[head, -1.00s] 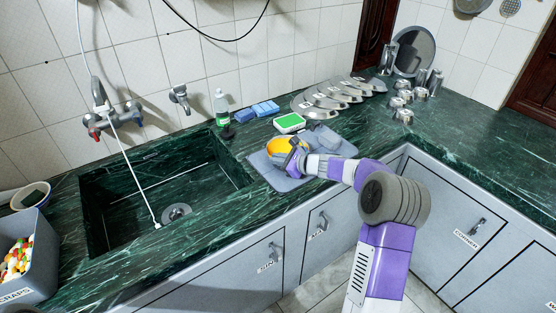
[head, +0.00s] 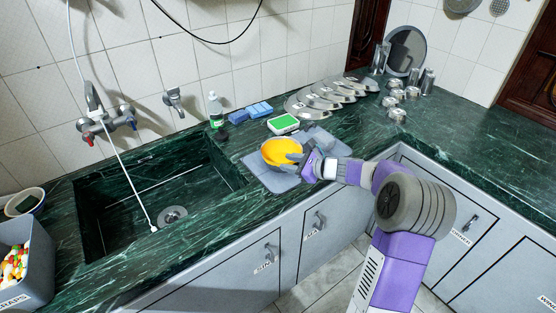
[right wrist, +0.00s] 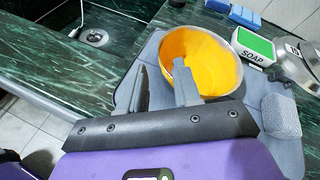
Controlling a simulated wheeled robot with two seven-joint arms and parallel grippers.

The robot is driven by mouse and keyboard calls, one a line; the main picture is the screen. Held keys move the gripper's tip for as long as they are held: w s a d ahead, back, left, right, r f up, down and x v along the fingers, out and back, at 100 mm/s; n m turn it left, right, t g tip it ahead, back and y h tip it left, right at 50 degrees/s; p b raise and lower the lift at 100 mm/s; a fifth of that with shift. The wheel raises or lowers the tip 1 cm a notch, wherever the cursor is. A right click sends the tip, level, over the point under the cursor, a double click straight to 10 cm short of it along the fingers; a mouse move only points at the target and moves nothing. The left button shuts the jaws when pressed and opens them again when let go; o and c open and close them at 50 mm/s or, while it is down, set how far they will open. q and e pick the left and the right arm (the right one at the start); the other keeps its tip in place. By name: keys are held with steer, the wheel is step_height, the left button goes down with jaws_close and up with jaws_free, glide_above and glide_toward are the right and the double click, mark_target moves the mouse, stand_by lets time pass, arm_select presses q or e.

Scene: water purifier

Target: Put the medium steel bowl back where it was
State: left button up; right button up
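I cannot tell whether this is the medium steel bowl. My right gripper (head: 300,157) is at the bowl's near right side, pointing at it. In the right wrist view its fingers (right wrist: 162,90) are apart, one overlapping the bowl and the other outside it. Contact with the wall is unclear. My left gripper is not in view.
Several labelled steel pieces (head: 320,97) lie in a row behind the mat. A green-topped soap box (head: 283,123), blue sponges (head: 260,109) and a bottle (head: 215,110) stand near the wall. The sink (head: 150,195) is left. A grey scrubber (right wrist: 281,115) lies on the mat.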

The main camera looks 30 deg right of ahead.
steer(key=shift+v, duration=2.05)
